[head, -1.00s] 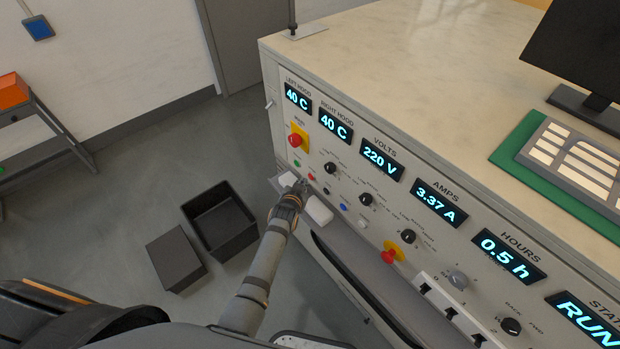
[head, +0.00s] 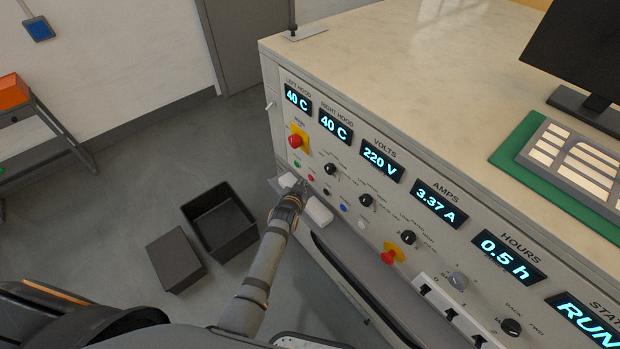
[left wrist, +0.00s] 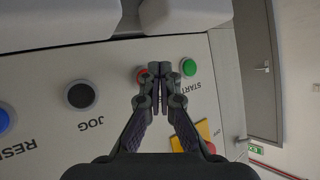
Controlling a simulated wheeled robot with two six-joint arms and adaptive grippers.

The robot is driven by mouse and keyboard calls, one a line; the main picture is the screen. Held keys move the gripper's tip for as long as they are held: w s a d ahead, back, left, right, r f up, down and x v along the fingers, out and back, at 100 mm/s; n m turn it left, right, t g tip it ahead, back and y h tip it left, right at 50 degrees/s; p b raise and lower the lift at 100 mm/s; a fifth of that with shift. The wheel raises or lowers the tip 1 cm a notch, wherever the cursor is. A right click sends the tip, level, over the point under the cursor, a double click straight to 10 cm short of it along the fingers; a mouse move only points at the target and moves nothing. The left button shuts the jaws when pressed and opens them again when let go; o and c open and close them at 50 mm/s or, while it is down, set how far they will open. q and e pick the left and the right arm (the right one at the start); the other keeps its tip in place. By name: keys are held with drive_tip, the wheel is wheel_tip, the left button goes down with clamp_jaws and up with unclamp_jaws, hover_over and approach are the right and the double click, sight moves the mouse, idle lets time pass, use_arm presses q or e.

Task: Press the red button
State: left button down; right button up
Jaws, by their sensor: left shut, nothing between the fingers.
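The small red button (head: 311,178) sits on the sloping front panel between the green button (head: 297,163) and the black button (head: 327,191). My left gripper (head: 303,185) is shut and empty, its tips close to the panel near the red button. In the left wrist view the red button (left wrist: 141,73) shows just left of the fingertips (left wrist: 159,72), which partly cover it. The green START button (left wrist: 188,67) is to their right, and the black JOG button (left wrist: 80,95) is farther left. Whether the tips touch the red button cannot be told. My right gripper is not in view.
Red mushroom buttons on yellow plates stand above (head: 295,141) and to the lower right (head: 390,256). Knobs and a blue button (head: 343,207) share the panel. A pale block (head: 319,211) lies beside the gripper. A dark open bin (head: 220,220) stands on the floor.

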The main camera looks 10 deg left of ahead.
use_arm(q)
drive_tip(key=shift+w, duration=0.1)
drive_tip(key=shift+w+d, duration=0.25)
drive_tip(key=shift+d, duration=0.05)
drive_tip(key=shift+w+d+b, duration=0.1)
drive_tip(key=shift+w+b, duration=0.05)
drive_tip(key=shift+b, duration=0.15)
idle(0.4)
drive_tip(key=shift+w+d+r, duration=0.25)
drive_tip(key=shift+w+d, duration=0.15)
drive_tip(key=shift+w, duration=0.05)
idle(0.7)
drive_tip(key=shift+s+a+r+p, duration=0.1)
drive_tip(key=shift+s+a+p, duration=0.2)
drive_tip(key=shift+s+p, duration=0.35)
drive_tip(key=shift+s, duration=0.2)
drive_tip(key=shift+a, duration=0.1)
